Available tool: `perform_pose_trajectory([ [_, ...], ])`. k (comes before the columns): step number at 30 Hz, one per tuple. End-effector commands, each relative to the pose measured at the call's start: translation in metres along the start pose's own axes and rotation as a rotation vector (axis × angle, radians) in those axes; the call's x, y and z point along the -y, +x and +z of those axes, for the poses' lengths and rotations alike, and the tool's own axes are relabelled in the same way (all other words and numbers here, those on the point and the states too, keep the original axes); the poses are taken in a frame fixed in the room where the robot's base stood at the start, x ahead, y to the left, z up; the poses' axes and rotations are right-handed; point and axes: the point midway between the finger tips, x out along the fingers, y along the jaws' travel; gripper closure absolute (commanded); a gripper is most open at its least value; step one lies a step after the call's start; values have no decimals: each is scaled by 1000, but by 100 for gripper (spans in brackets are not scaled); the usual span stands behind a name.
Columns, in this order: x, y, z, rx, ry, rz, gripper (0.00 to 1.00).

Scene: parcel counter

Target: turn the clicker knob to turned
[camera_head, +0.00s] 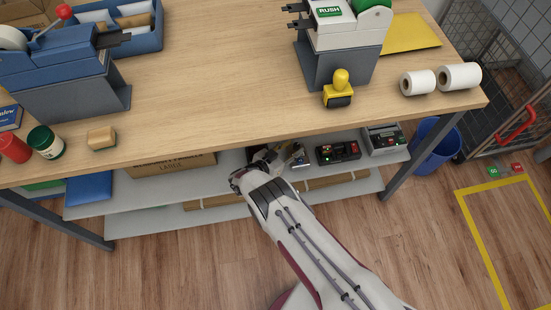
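My arm reaches from the bottom of the view to the shelf under the counter. My gripper (284,156) is at the shelf, below the counter's front edge. It is small, dark and partly hidden by my wrist and the counter top, so its fingers cannot be made out. A small pale device (299,156) is right beside it; I cannot tell whether they touch. A black box with a red switch and a small green light (339,152) sits just to the right. No clicker knob can be clearly picked out, and its setting cannot be read.
A grey device (384,139) stands further right on the shelf (130,197). The wooden counter top (220,95) overhangs close above my gripper. A cardboard box (172,165) is to the left. A table leg (405,170) and a blue bin (436,147) are at the right.

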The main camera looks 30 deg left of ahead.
Motion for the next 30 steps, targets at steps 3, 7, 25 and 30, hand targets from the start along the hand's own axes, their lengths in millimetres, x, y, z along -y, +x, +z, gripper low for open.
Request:
perform_pose_trajectory([
  [3, 0, -9, 0, -1, -1, 0, 66],
  [7, 0, -21, 0, 0, -2, -1, 66],
  [25, 0, -90, -1, -1, 0, -1, 66],
  [30, -1, -102, 0, -1, 0, 1, 66],
])
